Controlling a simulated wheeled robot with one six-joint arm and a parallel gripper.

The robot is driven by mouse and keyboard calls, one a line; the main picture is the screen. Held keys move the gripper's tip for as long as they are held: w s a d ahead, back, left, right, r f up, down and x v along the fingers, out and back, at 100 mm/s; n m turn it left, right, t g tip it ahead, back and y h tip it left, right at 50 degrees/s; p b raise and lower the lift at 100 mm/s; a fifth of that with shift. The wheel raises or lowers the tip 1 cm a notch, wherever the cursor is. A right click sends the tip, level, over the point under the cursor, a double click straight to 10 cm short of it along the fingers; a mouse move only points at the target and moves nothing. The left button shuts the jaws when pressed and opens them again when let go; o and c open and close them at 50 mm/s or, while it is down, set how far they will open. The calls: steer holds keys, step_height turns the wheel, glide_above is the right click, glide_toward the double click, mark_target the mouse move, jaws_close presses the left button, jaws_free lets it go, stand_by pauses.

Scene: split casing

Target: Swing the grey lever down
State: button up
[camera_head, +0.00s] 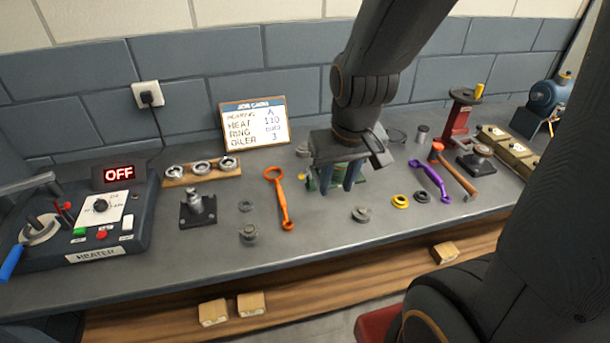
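A grey bar (27,184), which may be the grey lever, reaches in from the left edge above the heater (125,232), slightly tilted. My gripper (340,186) points down far to its right, at mid-bench. Its two dark fingers stand apart over a green casing (368,176), which they and the gripper body largely hide. I cannot tell whether the fingers touch it or hold something. A grey piece (380,132) shows just behind my gripper; its shape is mostly hidden, and I cannot tell if it is a lever.
An orange wrench (280,198) lies left of my gripper; a purple wrench (430,180) and a hammer (456,175) lie right. A black-based post (197,209), loose rings and a red stand (460,118) occupy the bench. The front strip is mostly clear.

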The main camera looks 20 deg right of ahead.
steer(key=shift+f, duration=0.1)
steer(key=c, duration=0.4)
steer(key=shift+f+b, duration=0.35)
steer(key=shift+b, duration=0.1)
steer(key=shift+c, duration=1.4)
steer(key=shift+g, duration=0.6)
steer(key=f+b, duration=0.3)
steer(key=f, duration=0.1)
steer(key=f+b, duration=0.3)
steer(key=b, duration=0.1)
steer(key=f+b, duration=0.3)
steer(key=f, duration=0.1)
steer(key=shift+w+f, duration=0.3)
steer(key=shift+w, duration=0.05)
jaws_close()
